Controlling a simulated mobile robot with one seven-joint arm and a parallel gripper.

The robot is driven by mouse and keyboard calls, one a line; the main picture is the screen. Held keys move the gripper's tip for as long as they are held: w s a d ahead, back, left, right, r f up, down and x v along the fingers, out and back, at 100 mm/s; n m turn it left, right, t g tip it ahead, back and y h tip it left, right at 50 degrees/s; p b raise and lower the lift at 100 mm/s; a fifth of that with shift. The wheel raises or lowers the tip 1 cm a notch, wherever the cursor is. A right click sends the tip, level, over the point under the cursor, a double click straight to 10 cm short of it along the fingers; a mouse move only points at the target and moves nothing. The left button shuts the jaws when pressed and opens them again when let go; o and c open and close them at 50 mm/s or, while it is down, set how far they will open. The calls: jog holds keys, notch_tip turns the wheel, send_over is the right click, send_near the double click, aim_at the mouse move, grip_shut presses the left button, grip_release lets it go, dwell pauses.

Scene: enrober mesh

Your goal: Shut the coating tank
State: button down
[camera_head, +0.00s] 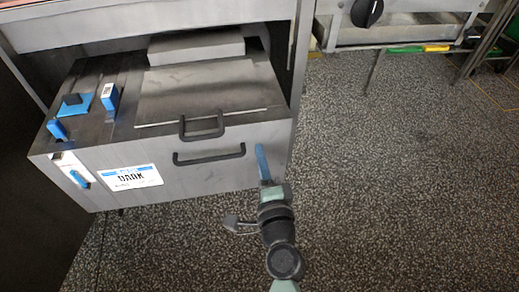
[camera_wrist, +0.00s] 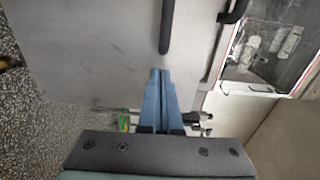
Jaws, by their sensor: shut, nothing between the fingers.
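The coating tank (camera_head: 215,174) is a grey steel box with a white and blue label reading "DARK". It stands out from under the steel machine in the head view. A black bar handle (camera_head: 209,155) is on its front face, and a lid (camera_head: 200,92) with its own black handle (camera_head: 202,127) lies on top. My gripper (camera_head: 261,150) is shut and empty, its blue fingers in front of the face, right of the front handle. In the wrist view the shut fingertips (camera_wrist: 160,73) point at the grey front face (camera_wrist: 85,50), just below the handle's end (camera_wrist: 165,28). Contact cannot be told.
Blue-handled fittings (camera_head: 109,97) sit on the tank's top left. The machine body (camera_head: 150,27) overhangs its rear. A steel unit with a black knob (camera_head: 366,12) stands at the back right. The speckled floor (camera_head: 400,170) to the right is clear.

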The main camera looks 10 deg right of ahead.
jog(key=shift+w, duration=0.6)
jog(key=shift+w, duration=0.1)
